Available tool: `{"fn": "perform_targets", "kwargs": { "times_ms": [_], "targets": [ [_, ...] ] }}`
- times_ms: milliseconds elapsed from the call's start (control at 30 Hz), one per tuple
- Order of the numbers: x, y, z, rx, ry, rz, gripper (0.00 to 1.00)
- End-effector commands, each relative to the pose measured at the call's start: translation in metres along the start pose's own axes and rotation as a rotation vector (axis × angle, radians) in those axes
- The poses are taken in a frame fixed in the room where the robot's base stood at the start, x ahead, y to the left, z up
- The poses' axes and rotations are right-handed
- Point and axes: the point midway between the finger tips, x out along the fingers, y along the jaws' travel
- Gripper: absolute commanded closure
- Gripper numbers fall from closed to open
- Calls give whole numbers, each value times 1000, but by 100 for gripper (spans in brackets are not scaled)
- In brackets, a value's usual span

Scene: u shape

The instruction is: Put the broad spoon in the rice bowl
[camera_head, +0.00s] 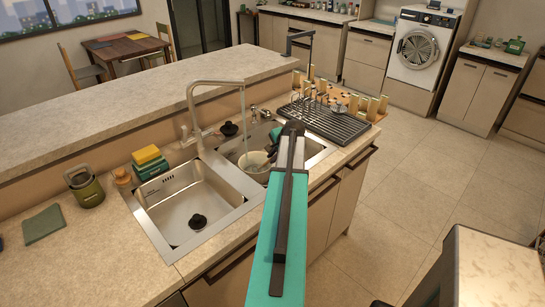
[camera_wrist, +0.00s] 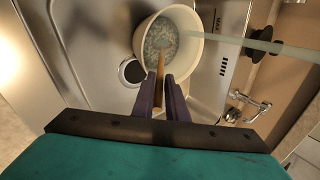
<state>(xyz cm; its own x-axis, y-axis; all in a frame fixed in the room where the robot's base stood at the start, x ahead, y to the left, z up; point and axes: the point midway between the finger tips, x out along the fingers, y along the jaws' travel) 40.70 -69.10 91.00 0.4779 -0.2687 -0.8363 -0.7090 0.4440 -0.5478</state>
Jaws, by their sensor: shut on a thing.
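A white bowl (camera_wrist: 139,42) with a speckled blue-grey inside is in the right sink basin; the head view also shows it there (camera_head: 256,168). My gripper (camera_wrist: 161,80) is shut on the brown handle of a spoon (camera_wrist: 160,67) at the bowl's near rim. The spoon points from the dark fingers into the bowl's opening. Its head appears over or inside the bowl, and I cannot tell whether it touches the bottom. In the head view my arm partly covers this area, and the spoon cannot be made out.
The left basin (camera_head: 190,205) holds only a dark drain plug. A tall faucet (camera_head: 215,84) arches between the basins. A dark drying rack (camera_head: 335,122) with several upright items stands right of the sink. A yellow and green sponge stack (camera_head: 149,162) sits left of the faucet.

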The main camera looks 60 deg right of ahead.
Motion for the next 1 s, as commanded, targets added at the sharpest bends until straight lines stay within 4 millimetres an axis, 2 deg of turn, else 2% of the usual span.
{"fn": "perform_targets", "kwargs": {
  "times_ms": [333,367,467,500,1000],
  "targets": [
    [1,0,0,0,0,0,100],
    [1,0,0,0,0,0,84],
    [1,0,0,0,0,0,67],
    [1,0,0,0,0,0,66],
    [1,0,1,0,-1,0,66]
  ]
}}
